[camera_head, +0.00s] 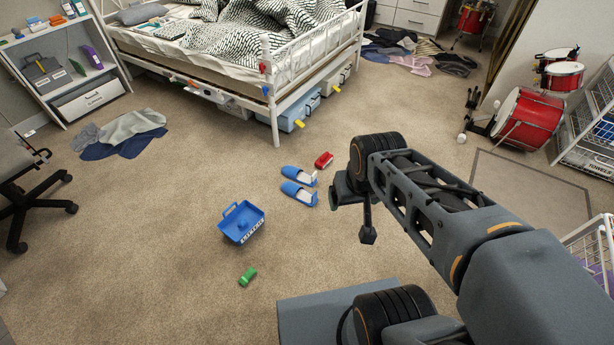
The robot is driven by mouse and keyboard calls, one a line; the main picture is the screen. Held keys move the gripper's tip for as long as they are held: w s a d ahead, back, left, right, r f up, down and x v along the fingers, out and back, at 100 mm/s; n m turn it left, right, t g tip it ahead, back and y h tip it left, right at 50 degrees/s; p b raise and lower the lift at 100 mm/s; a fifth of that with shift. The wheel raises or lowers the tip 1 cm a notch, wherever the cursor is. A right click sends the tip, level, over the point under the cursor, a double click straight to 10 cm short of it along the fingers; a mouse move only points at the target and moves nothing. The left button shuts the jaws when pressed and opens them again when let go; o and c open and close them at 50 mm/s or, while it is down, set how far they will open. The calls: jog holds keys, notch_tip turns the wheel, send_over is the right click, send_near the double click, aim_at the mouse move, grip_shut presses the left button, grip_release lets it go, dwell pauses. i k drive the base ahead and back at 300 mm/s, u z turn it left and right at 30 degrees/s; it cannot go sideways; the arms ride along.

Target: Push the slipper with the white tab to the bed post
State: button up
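Two blue slippers lie side by side on the carpet in the middle of the view, the farther slipper (294,174) and the nearer slipper (294,191). Both show white at their right ends; I cannot tell which one bears the tab. The white bed post (273,118) stands at the bed's near corner, beyond the slippers and a little left. My gripper (367,236) points down to the right of the slippers, apart from them. Its fingers are too small and dark to show whether they are open.
A red box (324,160) lies just beyond the slippers to the right. A blue basket (242,223) and a green object (247,277) lie nearer, left. A blue storage box (290,114) sits under the bed beside the post. Carpet between slippers and post looks clear.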

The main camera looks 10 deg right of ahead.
aim_at(295, 174)
jog(key=z, duration=0.35)
jog(key=k, duration=0.45)
jog(key=z, duration=0.85)
jog(key=i, duration=0.55)
jog(key=u, duration=0.65)
jog(key=i, duration=1.55)
jog(key=u, duration=0.75)
